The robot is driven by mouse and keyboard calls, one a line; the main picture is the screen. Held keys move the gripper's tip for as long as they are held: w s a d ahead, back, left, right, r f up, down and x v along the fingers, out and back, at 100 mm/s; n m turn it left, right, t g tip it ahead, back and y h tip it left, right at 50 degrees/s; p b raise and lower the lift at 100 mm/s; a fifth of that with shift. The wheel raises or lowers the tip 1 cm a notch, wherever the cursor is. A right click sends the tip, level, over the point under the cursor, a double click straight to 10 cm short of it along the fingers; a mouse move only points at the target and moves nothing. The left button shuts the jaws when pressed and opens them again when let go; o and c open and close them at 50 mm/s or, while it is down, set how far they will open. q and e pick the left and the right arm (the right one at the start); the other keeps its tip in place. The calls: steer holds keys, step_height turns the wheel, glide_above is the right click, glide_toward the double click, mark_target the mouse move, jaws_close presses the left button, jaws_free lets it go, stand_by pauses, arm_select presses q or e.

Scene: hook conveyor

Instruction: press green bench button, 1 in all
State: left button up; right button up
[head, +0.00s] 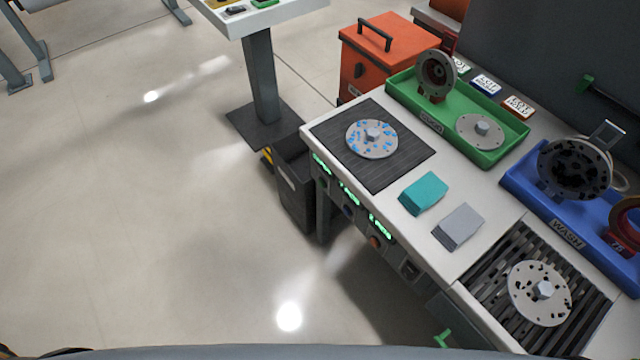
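The bench (400,228) stands at the right, and its front edge carries a row of small controls under green lit displays (348,193). A blue button (348,211) and a red button (376,242) show on this front. A dark control (323,182) sits left of the blue one, too small and shaded for me to tell its colour. I cannot make out a clearly green button. Neither of my grippers is in view.
On the bench are a dark mat (335,150) with a blue-spotted disc, teal (423,190) and grey (460,222) blocks, a green tray (495,152), a blue wash tray (545,215) and a slatted grate (490,268). A dark bin (293,185) stands beside it. Floor at left is clear.

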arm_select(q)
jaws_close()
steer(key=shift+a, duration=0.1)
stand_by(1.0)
